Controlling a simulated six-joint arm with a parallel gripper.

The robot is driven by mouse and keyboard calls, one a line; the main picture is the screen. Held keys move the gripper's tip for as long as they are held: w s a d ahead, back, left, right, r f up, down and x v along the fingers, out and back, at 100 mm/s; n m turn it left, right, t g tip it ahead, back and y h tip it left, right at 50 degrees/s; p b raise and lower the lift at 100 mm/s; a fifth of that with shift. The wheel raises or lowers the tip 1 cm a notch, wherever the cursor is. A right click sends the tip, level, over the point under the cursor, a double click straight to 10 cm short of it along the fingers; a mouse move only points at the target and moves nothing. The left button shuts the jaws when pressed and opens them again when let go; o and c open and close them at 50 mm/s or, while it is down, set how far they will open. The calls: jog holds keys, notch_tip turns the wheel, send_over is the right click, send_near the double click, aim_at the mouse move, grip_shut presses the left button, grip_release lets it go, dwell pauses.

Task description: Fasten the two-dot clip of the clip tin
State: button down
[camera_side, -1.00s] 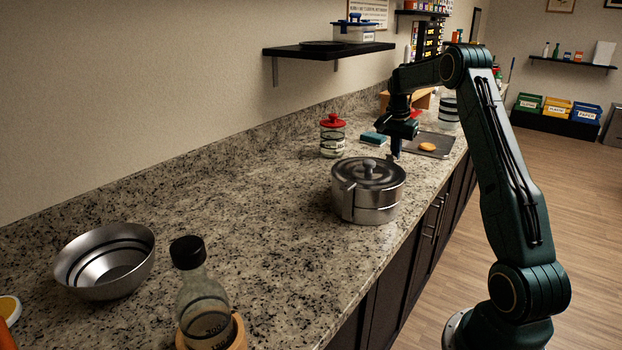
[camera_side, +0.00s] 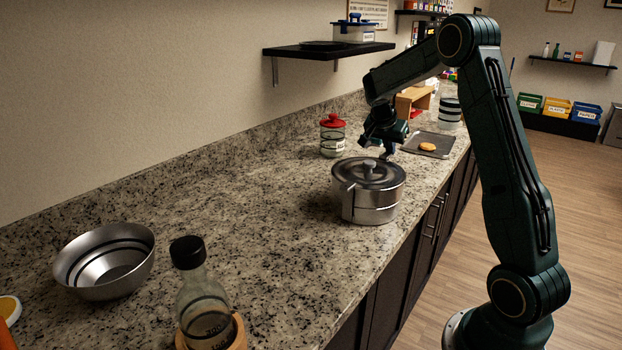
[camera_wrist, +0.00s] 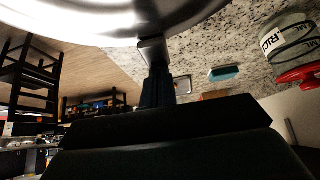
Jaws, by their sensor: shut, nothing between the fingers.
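The clip tin is a round, shiny metal pot (camera_side: 368,208) with a lid and a knob, upright on the granite counter. A narrow upright metal piece, perhaps a clip, shows on its left front side; I cannot make out any dots. My gripper (camera_side: 388,156) is shut and empty, tilted, at the tin's far side just above lid height. In the wrist view the tin's bright curved rim (camera_wrist: 120,30) fills the top, and my fingertips (camera_wrist: 153,50) appear close to it. I cannot tell whether they touch. The far side of the tin is hidden in the side view.
A red-lidded jar (camera_side: 332,138) stands behind the tin, left of my gripper. A dark tray (camera_side: 440,137) with an orange item lies beyond. A blue sponge (camera_wrist: 224,73) shows in the wrist view. A metal bowl (camera_side: 105,262) and a bottle (camera_side: 203,305) stand in front; counter between is clear.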

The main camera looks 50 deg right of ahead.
jog(key=shift+a, duration=0.2)
dwell(0.4)
jog(key=shift+r, duration=0.2)
jog(key=shift+r, duration=0.65)
jog(key=shift+d, duration=0.2)
notch_tip(320, 180, up, 8)
jog(key=a, duration=0.2)
jog(key=shift+a, duration=0.3)
dwell(0.4)
